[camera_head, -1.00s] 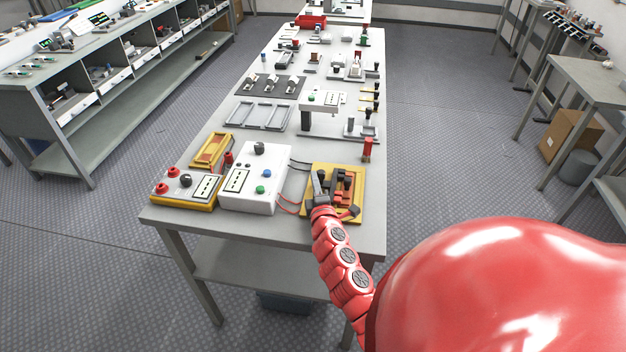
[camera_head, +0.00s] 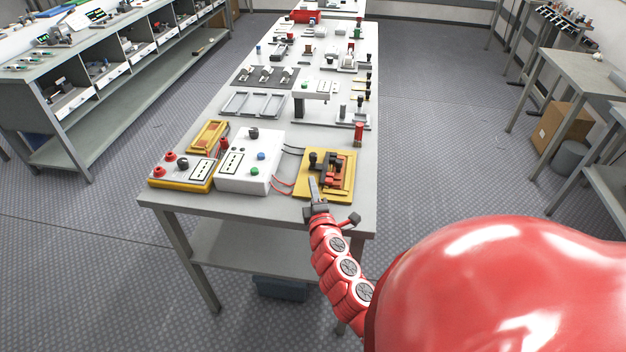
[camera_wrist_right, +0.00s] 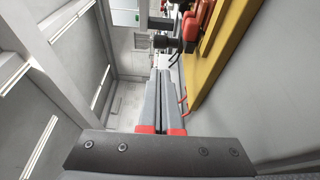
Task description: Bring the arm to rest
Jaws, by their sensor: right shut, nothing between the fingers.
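My right arm is red and comes in from the lower right in the head view. My right gripper (camera_head: 314,190) is grey, shut and empty. It is at the front edge of the yellow fuse-test board (camera_head: 341,193); whether it touches the board cannot be told. The board carries a black and red-brown fixture (camera_head: 328,168). In the right wrist view the two fingers (camera_wrist_right: 163,95) lie together, with the yellow board (camera_wrist_right: 222,60) close on the right. My left gripper is not in view.
A white box with buttons (camera_head: 251,162) and a yellow box with red knobs (camera_head: 183,170) stand left of the board, with red wires between. A red-topped post (camera_head: 358,132) stands behind the board. The table's front strip (camera_head: 262,207) is bare.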

